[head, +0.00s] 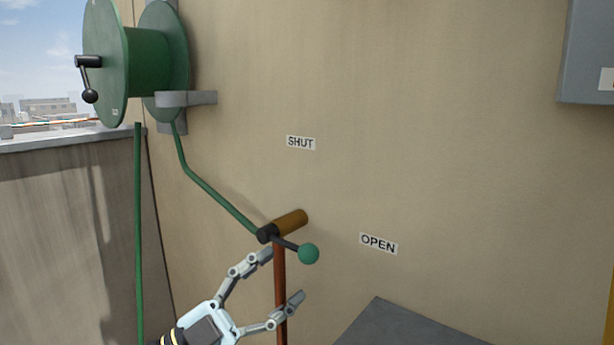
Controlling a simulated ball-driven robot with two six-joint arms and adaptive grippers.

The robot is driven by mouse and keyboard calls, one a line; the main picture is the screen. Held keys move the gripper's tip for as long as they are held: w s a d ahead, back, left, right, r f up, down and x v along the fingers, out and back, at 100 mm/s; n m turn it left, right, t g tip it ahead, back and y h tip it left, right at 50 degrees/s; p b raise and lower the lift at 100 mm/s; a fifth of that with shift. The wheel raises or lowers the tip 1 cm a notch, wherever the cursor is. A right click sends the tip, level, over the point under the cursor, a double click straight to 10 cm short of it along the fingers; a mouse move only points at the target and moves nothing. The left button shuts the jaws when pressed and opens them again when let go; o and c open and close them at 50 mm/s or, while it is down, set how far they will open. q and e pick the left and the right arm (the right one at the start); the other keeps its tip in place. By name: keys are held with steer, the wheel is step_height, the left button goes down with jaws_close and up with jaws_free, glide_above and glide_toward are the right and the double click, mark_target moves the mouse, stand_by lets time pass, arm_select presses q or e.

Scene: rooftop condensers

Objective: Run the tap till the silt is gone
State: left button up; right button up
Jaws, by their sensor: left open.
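The tap (291,222) is a brass-coloured body on the tan wall, with a vertical copper pipe (280,290) below it. Its dark lever ends in a green ball knob (308,253) and points right and slightly down, on the side of the OPEN label (378,243). The SHUT label (300,142) is higher on the wall. My left gripper (284,275) is open and empty, just below and left of the knob, with its fingers near the pipe; I cannot tell if they touch it. No water or silt shows. My right gripper is out of view.
A green hose reel (149,62) with a crank hangs at upper left; its green hose (215,200) runs to the tap. A dark grey surface (400,325) lies at the bottom, and a grey box (590,50) is at upper right.

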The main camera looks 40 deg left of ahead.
mark_target(300, 254)
arm_select(q)
steer(key=s+a+r+m+g+y+p, duration=0.1)
steer(key=s+r+g+y+p, duration=0.25)
steer(key=p, duration=0.55)
steer(key=shift+g, duration=0.35)
steer(key=p+x, duration=0.2)
steer(key=x, duration=0.6)
steer(key=shift+f, duration=0.1)
steer(key=shift+w+d+f, duration=0.15)
steer(key=shift+w+d, duration=0.15)
steer(key=shift+w, duration=0.3)
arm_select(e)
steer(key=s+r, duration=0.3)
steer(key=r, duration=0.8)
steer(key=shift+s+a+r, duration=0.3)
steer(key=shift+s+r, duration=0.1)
arm_select(q)
jaws_close()
steer(key=shift+f, duration=0.1)
